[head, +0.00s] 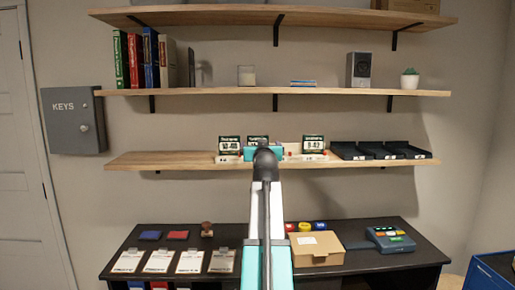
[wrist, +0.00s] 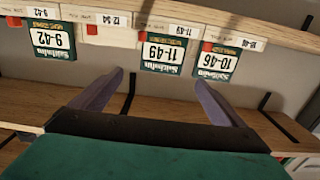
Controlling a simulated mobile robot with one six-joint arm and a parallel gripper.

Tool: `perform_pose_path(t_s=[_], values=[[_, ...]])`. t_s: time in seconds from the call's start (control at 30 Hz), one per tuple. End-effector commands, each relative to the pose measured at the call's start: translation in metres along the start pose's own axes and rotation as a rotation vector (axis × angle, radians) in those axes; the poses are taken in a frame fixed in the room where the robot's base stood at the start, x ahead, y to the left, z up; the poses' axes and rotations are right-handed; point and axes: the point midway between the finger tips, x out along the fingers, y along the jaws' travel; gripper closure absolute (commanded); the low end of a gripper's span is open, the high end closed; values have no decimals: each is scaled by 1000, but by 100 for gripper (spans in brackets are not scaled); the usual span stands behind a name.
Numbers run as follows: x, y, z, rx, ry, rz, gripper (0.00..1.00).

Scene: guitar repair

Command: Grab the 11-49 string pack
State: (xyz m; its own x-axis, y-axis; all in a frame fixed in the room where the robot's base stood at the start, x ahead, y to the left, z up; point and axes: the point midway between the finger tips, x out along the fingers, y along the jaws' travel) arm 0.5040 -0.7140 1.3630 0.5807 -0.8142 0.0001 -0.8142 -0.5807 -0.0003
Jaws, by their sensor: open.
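The 11-49 string pack (wrist: 160,53) is dark green with a white number panel. It hangs in the middle of the upside-down wrist view, below its white shelf label. My gripper (wrist: 160,80) is open, with its two purple-grey fingers apart on either side of the pack's lower part in the picture; nothing is seen gripped. In the head view the 11-49 pack (head: 257,138) stands on the lowest wall shelf, mostly hidden behind my gripper (head: 263,152).
The 10-46 pack (wrist: 215,61) is close to one finger; the 9-42 pack (wrist: 53,40) is farther off, past a 12-54 label (wrist: 110,20). Black trays (head: 380,150) occupy the shelf's right end. The shelf's left part (head: 150,160) is bare. A cardboard box (head: 316,247) sits on the desk below.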

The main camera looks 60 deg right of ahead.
Motion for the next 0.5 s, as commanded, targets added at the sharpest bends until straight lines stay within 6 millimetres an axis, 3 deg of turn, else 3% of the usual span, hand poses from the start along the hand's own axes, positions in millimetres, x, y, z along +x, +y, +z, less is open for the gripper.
perform_pose_path(t_s=[0.5], values=[[54, 0, -1, 0, -1, 0, 6]])
